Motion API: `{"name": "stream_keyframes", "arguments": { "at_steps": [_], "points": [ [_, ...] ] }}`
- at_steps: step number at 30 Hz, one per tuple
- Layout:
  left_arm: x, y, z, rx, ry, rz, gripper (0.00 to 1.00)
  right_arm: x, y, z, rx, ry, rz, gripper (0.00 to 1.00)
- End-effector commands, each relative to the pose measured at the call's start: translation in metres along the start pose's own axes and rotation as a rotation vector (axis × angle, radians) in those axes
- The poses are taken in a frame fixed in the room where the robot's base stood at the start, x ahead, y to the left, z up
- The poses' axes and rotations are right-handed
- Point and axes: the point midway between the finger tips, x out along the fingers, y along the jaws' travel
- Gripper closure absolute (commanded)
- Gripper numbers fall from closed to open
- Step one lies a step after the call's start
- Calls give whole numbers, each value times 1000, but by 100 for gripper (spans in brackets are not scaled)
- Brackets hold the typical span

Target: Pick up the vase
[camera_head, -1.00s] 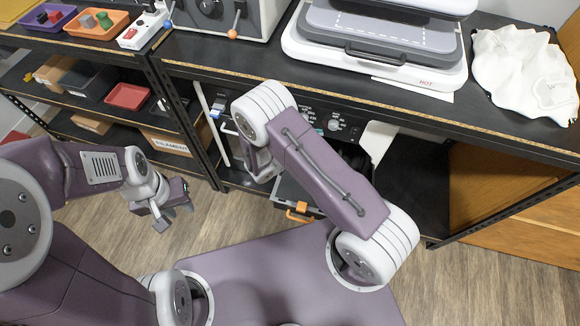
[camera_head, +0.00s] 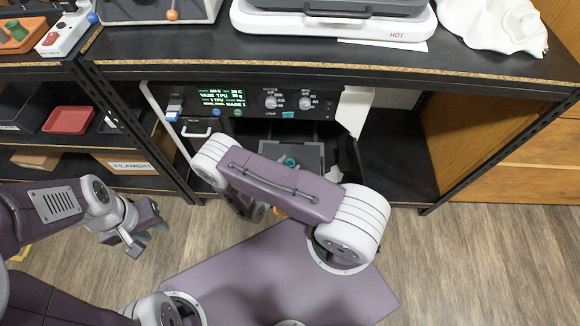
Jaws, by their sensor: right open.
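A small teal round thing (camera_head: 289,162) shows on a grey plate inside the open printer (camera_head: 205,128) under the bench. It may be the vase, but my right arm hides its lower part and I cannot be sure. The printer's screen reads "VASE TPU". My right gripper (camera_head: 258,212) hangs low in front of the printer, mostly hidden behind my own arm, below and left of the teal thing. It is open, and I see nothing held. My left gripper (camera_head: 147,241) is at the left above the floor, away from the printer, with its fingers apart and empty.
The bench top (camera_head: 200,42) overhangs the printer and carries a white heat press (camera_head: 340,24) and white cloth (camera_head: 490,25). A black post (camera_head: 150,140) stands left of the printer. Left shelves hold a red tray (camera_head: 68,120) and filament box (camera_head: 127,165). Floor at right is clear.

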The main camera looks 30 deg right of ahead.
Motion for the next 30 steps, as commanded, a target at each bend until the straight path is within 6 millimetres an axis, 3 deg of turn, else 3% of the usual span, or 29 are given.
{"name": "stream_keyframes", "arguments": {
  "at_steps": [7,15,20,30],
  "points": [
    [15,0,2,0,0,0,68,44,-5,0,1,-1,-6,57],
    [15,0,2,0,0,0,68,48,-4,1,-1,0,-2,57],
    [15,0,2,0,0,0,68,48,-4,1,0,0,-2,99],
    [13,0,1,0,0,0,68,47,-3,4,0,1,-2,100]
  ]
}}
